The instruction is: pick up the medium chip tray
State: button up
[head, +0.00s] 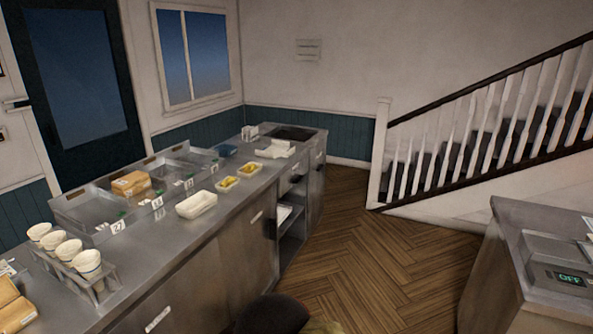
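Several pale trays are on the long steel counter (215,228). The nearest, a larger white tray (196,205), looks empty and sits near the counter's front edge. Behind it are two smaller trays with yellow contents, a nearer one (227,184) and a farther one (250,169). I cannot tell by label which is the medium chip tray. My gripper is not in view; only a dark rounded part, probably of my arm, shows at the bottom edge, apart from the trays.
A divided steel rack (75,208) with numbered cards holds a brown box (130,184). White cups (87,262) stand in a holder at the near left. White items (277,150) and a blue container (227,150) lie farther back. The wooden floor (370,250) is clear towards another counter (505,260).

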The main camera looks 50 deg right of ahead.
aim_at(250, 169)
jog(key=z, duration=1.1)
